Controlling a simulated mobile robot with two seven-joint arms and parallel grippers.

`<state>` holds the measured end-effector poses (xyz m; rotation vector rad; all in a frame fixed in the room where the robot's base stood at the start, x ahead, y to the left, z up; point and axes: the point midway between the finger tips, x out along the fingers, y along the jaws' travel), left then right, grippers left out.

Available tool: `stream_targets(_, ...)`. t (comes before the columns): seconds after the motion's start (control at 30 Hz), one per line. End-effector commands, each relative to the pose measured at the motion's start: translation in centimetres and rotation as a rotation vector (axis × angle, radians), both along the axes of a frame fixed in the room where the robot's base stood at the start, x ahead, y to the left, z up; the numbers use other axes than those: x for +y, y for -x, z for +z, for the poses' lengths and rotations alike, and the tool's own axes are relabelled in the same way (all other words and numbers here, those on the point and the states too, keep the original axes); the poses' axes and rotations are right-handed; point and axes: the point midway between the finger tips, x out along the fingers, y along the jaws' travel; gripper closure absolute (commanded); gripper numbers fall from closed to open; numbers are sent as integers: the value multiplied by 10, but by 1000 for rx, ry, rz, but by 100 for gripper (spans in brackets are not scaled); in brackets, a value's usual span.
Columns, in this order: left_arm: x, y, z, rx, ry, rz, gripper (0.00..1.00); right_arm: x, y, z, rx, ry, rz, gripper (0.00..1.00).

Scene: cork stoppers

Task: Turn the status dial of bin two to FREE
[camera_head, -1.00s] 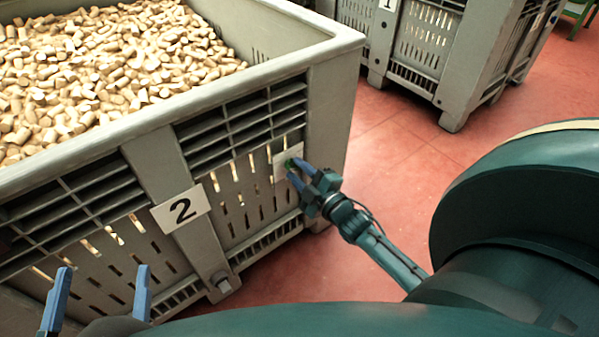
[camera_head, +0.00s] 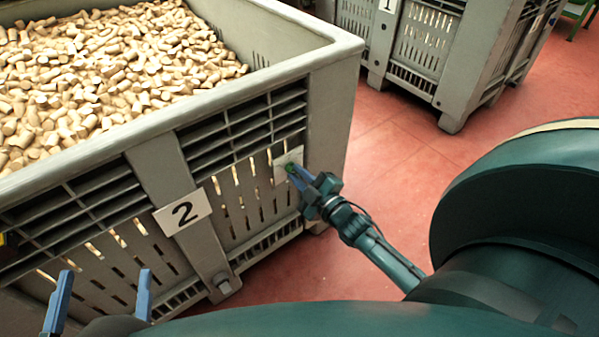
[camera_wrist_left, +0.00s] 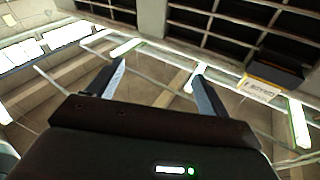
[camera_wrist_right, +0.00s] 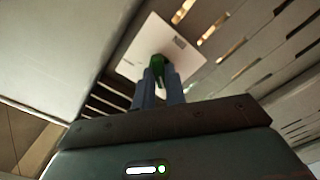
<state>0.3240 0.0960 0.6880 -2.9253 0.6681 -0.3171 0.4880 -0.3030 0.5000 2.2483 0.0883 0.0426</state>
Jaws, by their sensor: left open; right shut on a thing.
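Bin two (camera_head: 243,87) is a grey slatted crate with a white plate (camera_head: 183,211) reading 2 on its front. The status dial is a small green knob (camera_wrist_right: 158,66) on a white square card (camera_wrist_right: 186,41); the card also shows near the bin's front right corner in the head view (camera_head: 285,163). My right gripper (camera_head: 296,172) is shut on the green knob, its blue fingers close together around it in the right wrist view (camera_wrist_right: 158,80). The dial's markings are too small or hidden to read. My left gripper (camera_head: 104,284) is open and empty in front of the bin's left part.
Bin two is full of cork stoppers (camera_head: 100,75). Another grey bin with plate 1 (camera_head: 419,50) stands behind at the right. A black and yellow item with a label (camera_wrist_left: 268,80) sits on the slatted wall near my left gripper. Red floor (camera_head: 395,160) is clear between the bins.

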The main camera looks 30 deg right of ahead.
Motion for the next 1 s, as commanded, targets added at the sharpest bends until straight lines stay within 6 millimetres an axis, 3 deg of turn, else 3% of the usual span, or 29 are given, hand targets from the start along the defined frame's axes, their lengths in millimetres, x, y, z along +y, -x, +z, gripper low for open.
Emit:
stream_targets(0.37,4,5,-1,18,-74,24,21,0,0,3,29,-343,-1,100)
stream_targets(0.6,12,1,-4,127,-81,61,21,0,0,2,46,-560,0,100)
stream_targets(1.0,16,0,-5,206,-88,77,21,-1,0,1,65,-814,-1,100)
